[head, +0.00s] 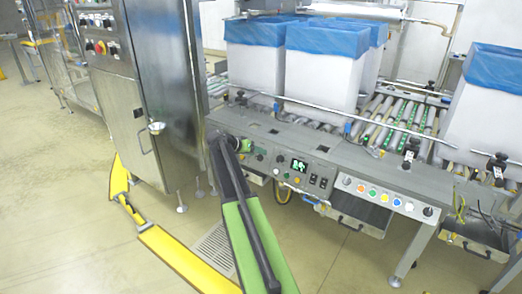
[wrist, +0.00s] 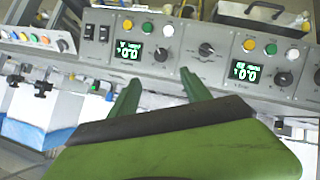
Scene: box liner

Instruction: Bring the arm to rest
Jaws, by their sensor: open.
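My gripper (wrist: 160,82) is open in the wrist view, with two green fingers spread apart and nothing visible between them. Behind the fingers is a grey control panel (wrist: 210,35) with dials, coloured buttons and two lit displays, seen upside down. The fingers overlap the panel's edge in the picture; I cannot tell whether they touch it. In the head view my green and black arm (head: 247,220) reaches up from the bottom to the panel (head: 268,158) on the front of the conveyor machine. The fingertips are hard to make out there.
White boxes with blue liners (head: 322,75) stand on the roller conveyor (head: 400,118) behind the panel. A steel cabinet (head: 150,85) stands close on the left. A button box (head: 385,196) juts out at right. Yellow rails (head: 180,258) lie on the floor; open floor (head: 55,190) is at left.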

